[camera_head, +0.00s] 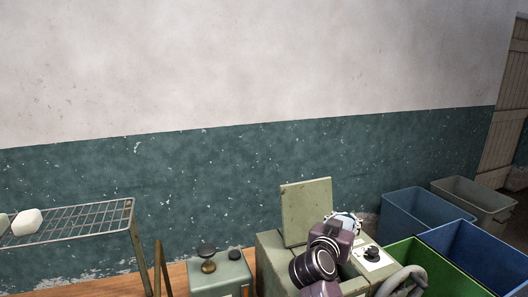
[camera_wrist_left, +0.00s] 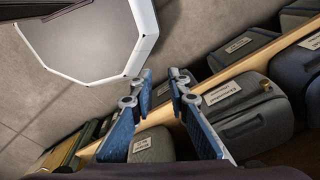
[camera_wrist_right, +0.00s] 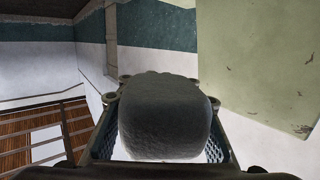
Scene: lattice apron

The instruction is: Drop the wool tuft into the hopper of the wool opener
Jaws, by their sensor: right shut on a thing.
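In the head view my right gripper (camera_head: 345,222) is over the wool opener (camera_head: 272,257), a grey-green machine with a raised flat panel (camera_head: 306,212). My arm hides much of the machine's top, so the hopper mouth does not show. The panel also shows close by at the right of the right wrist view (camera_wrist_right: 265,60). My left gripper (camera_wrist_left: 158,88) is open and empty.
A wire rack (camera_head: 85,221) with white tufts (camera_head: 27,222) stands at the left. A small grey-green box with dark knobs (camera_head: 222,275) is left of the machine. Blue (camera_head: 480,255), green (camera_head: 430,268) and grey (camera_head: 475,203) bins stand at the right. Labelled cases (camera_wrist_left: 245,105) line a shelf beyond my left gripper.

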